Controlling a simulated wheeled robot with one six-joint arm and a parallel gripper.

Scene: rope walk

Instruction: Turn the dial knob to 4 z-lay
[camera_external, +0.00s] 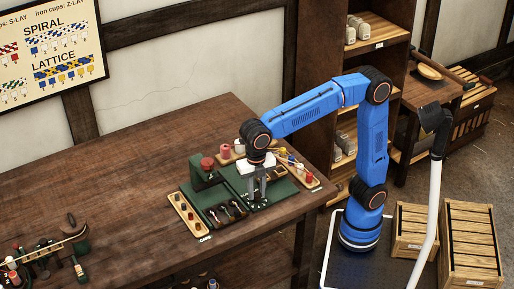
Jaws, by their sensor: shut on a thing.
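A dark green machine (204,185) with a red round top (207,163) stands on the brown table. Its low green base reaches right, under my gripper (259,198). My gripper points straight down, its pale fingers low over this base and shut on what seems to be the dial knob. The fingers hide most of the knob, and its pointer and the number marks are too small to read.
A wooden strip with small bobbins (188,215) lies left of the base, and another (300,172) lies to its right. Dark hooks (226,212) sit at the front. Tools and bobbins (45,252) lie at the table's left. The table's middle left is clear.

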